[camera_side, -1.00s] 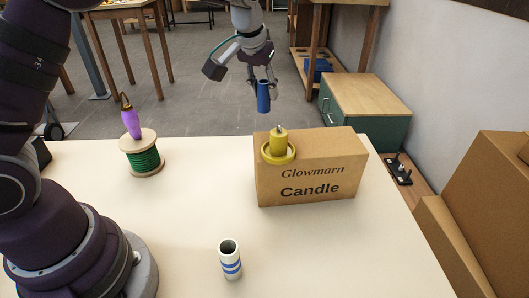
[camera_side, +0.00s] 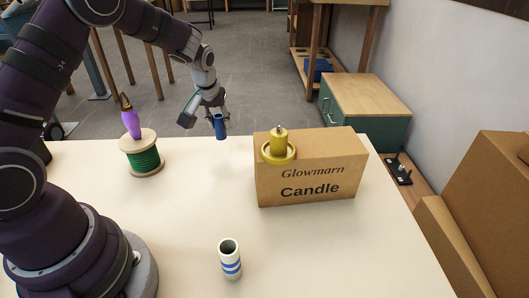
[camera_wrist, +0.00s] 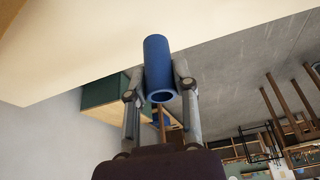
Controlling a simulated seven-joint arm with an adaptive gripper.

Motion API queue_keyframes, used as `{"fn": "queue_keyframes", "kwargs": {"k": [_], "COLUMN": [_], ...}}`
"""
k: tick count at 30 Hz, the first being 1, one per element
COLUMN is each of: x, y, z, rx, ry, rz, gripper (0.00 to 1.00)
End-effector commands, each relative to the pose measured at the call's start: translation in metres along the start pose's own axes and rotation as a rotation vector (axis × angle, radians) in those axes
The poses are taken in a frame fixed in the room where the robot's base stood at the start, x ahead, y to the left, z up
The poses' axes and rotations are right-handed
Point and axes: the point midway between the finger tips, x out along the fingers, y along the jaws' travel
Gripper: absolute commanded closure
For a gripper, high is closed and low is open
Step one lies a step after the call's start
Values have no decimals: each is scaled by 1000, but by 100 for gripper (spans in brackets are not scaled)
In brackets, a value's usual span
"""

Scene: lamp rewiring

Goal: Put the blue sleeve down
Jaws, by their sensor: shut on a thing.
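The blue sleeve (camera_side: 220,128) is a short hollow tube, held nearly upright. In the side view my gripper (camera_side: 219,112) is shut on its upper part and holds it above the far part of the table, between the green wire spool and the candle box. In the wrist view the sleeve (camera_wrist: 158,62) sits between the two fingers of my gripper (camera_wrist: 158,85), its open end towards the camera. How far its lower end is above the table top (camera_side: 190,215) is hard to tell.
A green wire spool (camera_side: 143,158) with a purple piece (camera_side: 131,123) on top stands left. A white, blue-striped tube (camera_side: 230,260) stands at front. The table middle is clear.

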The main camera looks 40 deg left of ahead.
Motion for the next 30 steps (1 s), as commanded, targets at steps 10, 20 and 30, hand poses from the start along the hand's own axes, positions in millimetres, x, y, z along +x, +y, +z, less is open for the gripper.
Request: {"fn": "queue_keyframes", "kwargs": {"k": [10,20,30], "x": [43,44,44], "y": [0,0,0], "z": [18,18,18], "rx": [0,0,1], "ry": [1,2,1], "rz": [1,1,1], "gripper": [98,66,48]}}
